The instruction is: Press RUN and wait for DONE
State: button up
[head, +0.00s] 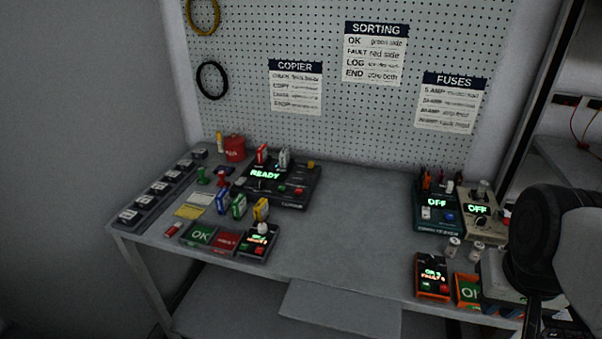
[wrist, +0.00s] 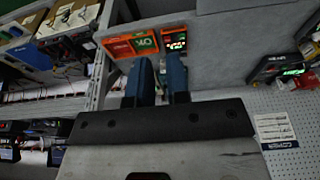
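The black copier unit (head: 288,187) stands at the back left of the bench, and its green display (head: 265,175) reads READY. Small buttons sit on its right side; their labels are too small to read, so I cannot tell which is RUN. A lit green display also shows at the right edge of the wrist view (wrist: 293,72). My gripper (wrist: 159,62) shows in the wrist view as two blue fingers with a narrow gap between them, holding nothing visible. My dark arm is at the right of the head view, far from the copier.
A teal unit (head: 437,215) and a beige unit (head: 483,222) at the right both read OFF. Green OK and red trays (head: 228,243) lie front left. The bench middle (head: 350,225) is clear.

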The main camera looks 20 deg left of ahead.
grip_shut()
dwell(0.8)
dwell(0.6)
jog(key=w+a+r+n+t+h, duration=0.1)
jog(key=w+a+n, duration=0.35)
jog(key=w, duration=0.55)
jog(key=w+a+n+h, duration=0.1)
jog(key=w+a+n, duration=0.2)
jog(key=w+a, duration=0.5)
jog(key=w+a+r+n+t+h, duration=0.1)
jog(key=w+a+n, duration=0.25)
jog(key=w, duration=0.85)
jog(key=w+a+f+n+t, duration=0.1)
jog(key=w+a+f+n, duration=0.2)
jog(key=a, duration=0.8)
jog(key=w+a+f+n+t, duration=0.1)
jog(key=w+a+f+n, duration=0.3)
jog(key=w+a, duration=0.3)
jog(key=w+a+f+n+t, duration=0.1)
jog(key=w+a+f+n, duration=0.3)
jog(key=a, duration=1)
jog(key=shift+w+a+f+t+h, duration=0.3)
jog(key=shift+w+t, duration=0.1)
jog(key=shift+w, duration=0.35)
